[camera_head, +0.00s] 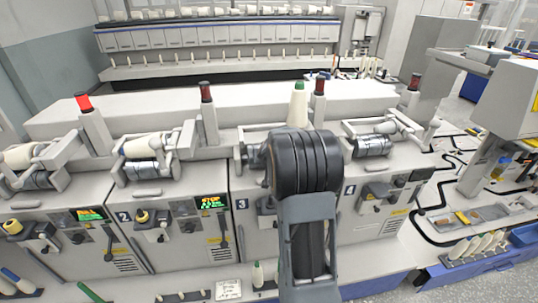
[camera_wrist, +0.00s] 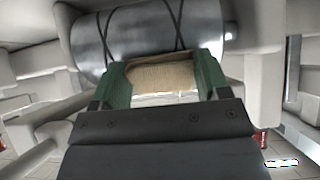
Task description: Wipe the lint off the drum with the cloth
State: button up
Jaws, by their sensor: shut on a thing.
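My gripper (camera_wrist: 162,78) shows in the wrist view with its two green fingers shut on a folded tan cloth (camera_wrist: 162,73). The drum (camera_wrist: 150,32), a shiny grey metal cylinder with dark crossing grooves, lies just beyond the fingertips. The cloth is close to the drum's near side; I cannot tell whether they touch. I cannot make out lint on the part of the drum that shows. In the head view my arm hides the gripper, the cloth and most of the drum at station 3.
Pale frame parts flank the drum closely in the wrist view. In the head view, a green-tipped white cone (camera_head: 298,106) stands behind my arm. A neighbouring drum (camera_head: 372,146) is to the right, another (camera_head: 142,170) to the left. Red-topped posts (camera_head: 207,115) rise between stations.

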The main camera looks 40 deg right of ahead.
jog(key=shift+w+a+p, duration=0.2)
jog(key=shift+a+p, duration=0.25)
jog(key=shift+a, duration=0.05)
jog(key=shift+w+a+p, duration=0.2)
jog(key=shift+a+p, duration=0.2)
jog(key=shift+a, duration=0.05)
jog(key=shift+s+d+f+b, duration=0.2)
jog(key=shift+d+b, duration=0.25)
jog(key=shift+b, duration=0.25)
jog(key=shift+s+d+b, duration=0.4)
jog(key=shift+d+b, duration=0.45)
jog(key=shift+b, duration=0.15)
jog(key=shift+s+d+r+b, duration=0.1)
jog(key=shift+s+d+b, duration=0.2)
jog(key=shift+d+b, duration=0.45)
jog(key=shift+s+d+b, duration=0.35)
jog(key=shift+d+b, duration=0.15)
jog(key=shift+b, duration=0.5)
jog(key=shift+s+d+r+b, duration=0.1)
jog(key=shift+s+d+b, duration=0.2)
jog(key=shift+d+b, duration=0.45)
jog(key=shift+a, duration=0.15)
jog(key=shift+w+a, duration=0.1)
jog(key=a+p, duration=0.1)
jog(key=p, duration=0.1)
jog(key=w+a+p, duration=0.1)
jog(key=a, duration=0.1)
jog(key=shift+w+p, duration=0.2)
jog(key=shift+p, duration=0.15)
